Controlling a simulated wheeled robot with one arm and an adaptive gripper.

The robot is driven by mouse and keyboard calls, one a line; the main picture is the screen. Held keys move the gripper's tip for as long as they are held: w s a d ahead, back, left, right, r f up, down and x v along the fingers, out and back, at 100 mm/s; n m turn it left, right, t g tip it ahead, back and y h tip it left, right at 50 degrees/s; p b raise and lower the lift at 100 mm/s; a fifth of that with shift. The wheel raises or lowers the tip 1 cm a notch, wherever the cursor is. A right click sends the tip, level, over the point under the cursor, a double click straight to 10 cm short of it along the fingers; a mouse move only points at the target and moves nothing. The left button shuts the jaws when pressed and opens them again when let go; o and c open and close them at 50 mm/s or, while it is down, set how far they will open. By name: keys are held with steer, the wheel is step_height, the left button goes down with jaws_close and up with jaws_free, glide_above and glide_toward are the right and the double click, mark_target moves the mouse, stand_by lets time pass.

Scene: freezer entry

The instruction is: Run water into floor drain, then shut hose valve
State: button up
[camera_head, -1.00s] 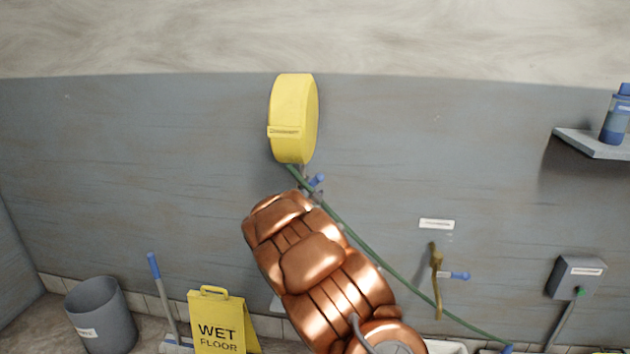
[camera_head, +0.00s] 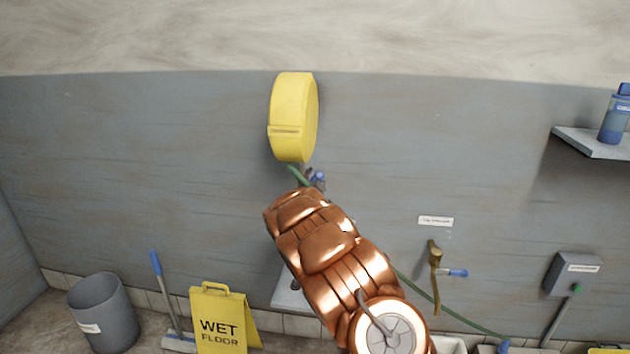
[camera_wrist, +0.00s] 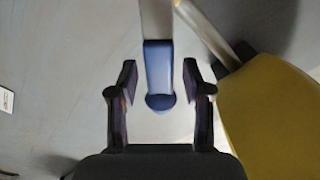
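The yellow hose reel (camera_head: 294,115) hangs on the grey wall; its side also fills the right of the wrist view (camera_wrist: 275,115). Just below it in the head view is a small blue valve lever (camera_head: 318,178), partly crowded by my arm. In the wrist view a blue lever (camera_wrist: 159,72) on a grey stem points toward me between the fingers of my gripper (camera_wrist: 160,82). The fingers are apart, with a gap on both sides of the lever. The green hose (camera_head: 450,316) runs down right, partly behind my arm, to a blue end (camera_head: 503,347). No floor drain shows.
A brass tap (camera_head: 435,270) with a blue lever sticks out of the wall at right, above a white basin edge (camera_head: 447,345). A grey bin (camera_head: 103,312), a blue-handled tool (camera_head: 163,290) and a wet-floor sign (camera_head: 222,318) stand at left. A shelf (camera_head: 590,142) holds a blue bottle.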

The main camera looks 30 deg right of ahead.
jaws_close()
stand_by(0.3)
steer(key=shift+f+b, duration=0.15)
steer(key=shift+b, duration=0.3)
steer(key=f+m+b, duration=0.1)
steer(key=m+b, duration=0.2)
steer(key=b, duration=0.3)
steer(key=s+d+f+m+b, duration=0.1)
steer(key=f+m+b, duration=0.1)
steer(key=b, duration=0.5)
steer(key=f+m+b, duration=0.2)
steer(key=m+b, duration=0.1)
steer(key=b, duration=0.3)
steer(key=shift+s+d+f+m, duration=0.1)
steer(key=shift+s+d+m, duration=0.1)
steer(key=shift+d+m, duration=0.2)
steer(key=shift+b, duration=0.45)
steer(key=shift+o, duration=0.4)
jaws_free()
